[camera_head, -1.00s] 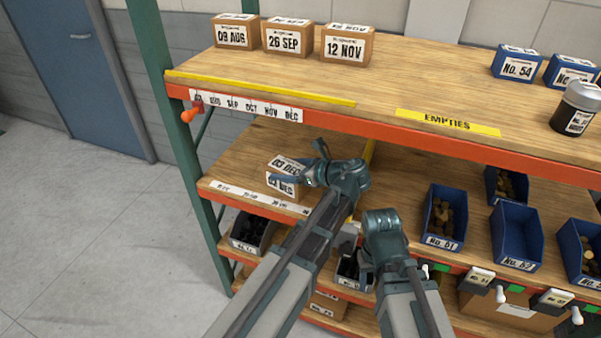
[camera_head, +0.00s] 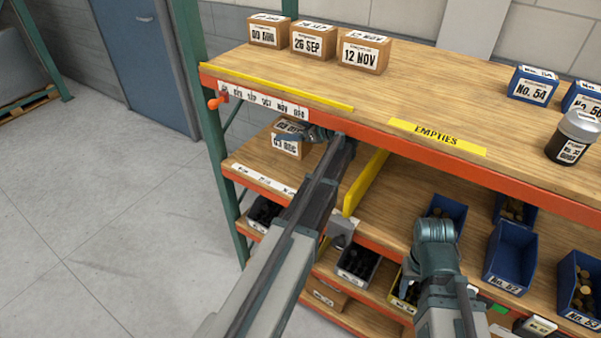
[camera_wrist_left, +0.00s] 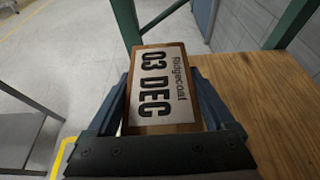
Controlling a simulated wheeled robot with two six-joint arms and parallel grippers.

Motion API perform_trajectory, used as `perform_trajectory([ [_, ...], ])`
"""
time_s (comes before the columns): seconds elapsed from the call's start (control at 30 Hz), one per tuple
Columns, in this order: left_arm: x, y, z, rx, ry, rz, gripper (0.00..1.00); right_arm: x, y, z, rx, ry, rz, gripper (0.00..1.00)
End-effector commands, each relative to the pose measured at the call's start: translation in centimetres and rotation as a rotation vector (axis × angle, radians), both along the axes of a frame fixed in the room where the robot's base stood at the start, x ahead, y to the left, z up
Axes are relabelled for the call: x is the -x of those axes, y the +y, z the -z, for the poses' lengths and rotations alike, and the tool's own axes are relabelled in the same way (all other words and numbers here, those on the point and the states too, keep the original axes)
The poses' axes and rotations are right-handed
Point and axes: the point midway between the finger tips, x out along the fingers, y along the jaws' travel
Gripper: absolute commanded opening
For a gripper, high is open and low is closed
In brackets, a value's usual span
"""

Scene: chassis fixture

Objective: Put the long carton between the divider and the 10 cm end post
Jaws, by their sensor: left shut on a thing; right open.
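The carton marked 03 DEC (camera_head: 287,149) is a brown box with a white label, at the left part of the middle shelf (camera_head: 262,157), under the upper shelf. My left gripper (camera_head: 308,136) is shut on it. In the left wrist view the carton (camera_wrist_left: 158,88) sits between the two fingers (camera_wrist_left: 165,98). Whether its base touches the shelf is unclear. A yellow divider (camera_head: 366,182) stands to its right on that shelf, apart from it. The green upright (camera_head: 205,125) is at the shelf's left end; I cannot pick out a 10 cm end post. My right gripper (camera_head: 410,280) is open, in front of the lower bins.
The upper shelf's orange beam (camera_head: 340,125) runs close above my left gripper. Blue bins (camera_head: 510,255) fill the right of the middle shelf. Three dated cartons (camera_head: 313,42) stand on the upper shelf. Free wood lies between carton and divider.

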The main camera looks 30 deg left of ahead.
Motion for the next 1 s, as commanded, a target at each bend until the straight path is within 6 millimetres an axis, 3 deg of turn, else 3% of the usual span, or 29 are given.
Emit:
perform_trajectory([
  [0.27,0.0,0.1,1.1,-0.002,0.000,-0.001,0.00,0.0,0.0,1.1,0.000,0.000,0.000,0.50],
  [0.63,0.0,0.1,6.2,-0.002,-0.001,0.000,0.00,0.0,0.0,6.2,0.000,0.000,0.000,0.50],
  [1.0,0.0,0.1,7.3,-0.002,-0.001,0.000,0.00,0.0,0.0,7.3,0.000,0.000,0.000,0.50],
])
